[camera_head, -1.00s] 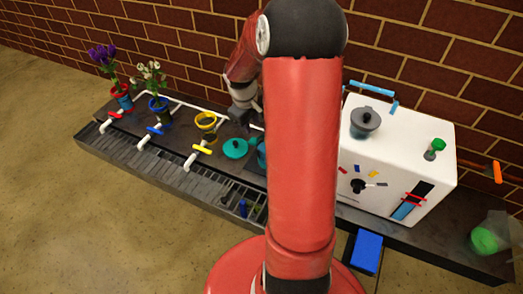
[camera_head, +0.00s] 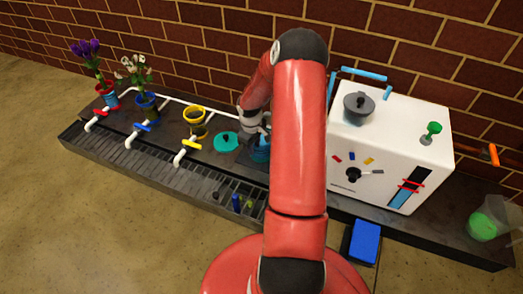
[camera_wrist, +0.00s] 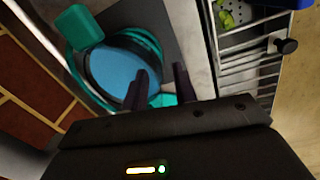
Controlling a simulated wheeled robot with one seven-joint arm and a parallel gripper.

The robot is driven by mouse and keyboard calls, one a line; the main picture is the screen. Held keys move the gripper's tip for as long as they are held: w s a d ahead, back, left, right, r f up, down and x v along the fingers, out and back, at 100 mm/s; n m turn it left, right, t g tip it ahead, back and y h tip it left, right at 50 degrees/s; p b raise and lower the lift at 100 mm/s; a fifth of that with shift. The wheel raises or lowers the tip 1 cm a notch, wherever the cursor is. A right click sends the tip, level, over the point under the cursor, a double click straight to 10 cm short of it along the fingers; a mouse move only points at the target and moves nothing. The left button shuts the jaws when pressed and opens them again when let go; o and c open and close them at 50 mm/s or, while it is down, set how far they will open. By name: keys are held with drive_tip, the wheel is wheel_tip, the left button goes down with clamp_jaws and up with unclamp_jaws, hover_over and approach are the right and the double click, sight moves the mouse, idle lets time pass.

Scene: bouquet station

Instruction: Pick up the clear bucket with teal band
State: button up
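The clear bucket with a teal band (camera_head: 261,149) stands on the dark counter, partly hidden by my red arm in the head view. In the wrist view the bucket (camera_wrist: 118,68) shows from above, with a teal rim, a teal block at its upper left and blue content inside. My gripper (camera_wrist: 161,84) is open. Its left finger overlaps the blue inside and its right finger is at the bucket's rim on the right. I cannot tell whether either finger touches. In the head view my gripper (camera_head: 254,130) is just above the bucket.
A teal lid (camera_head: 226,142) lies left of the bucket. Yellow, blue and red taps on white pipes and potted flowers stand further left. A white machine (camera_head: 388,140) stands close on the right. A slatted grate (camera_head: 205,180) runs along the front. A green-filled container (camera_head: 490,222) is far right.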

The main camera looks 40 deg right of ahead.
drive_tip(key=shift+f, duration=0.5)
clamp_jaws()
drive_tip(key=shift+d+r, duration=0.1)
drive_tip(key=shift+r, duration=0.05)
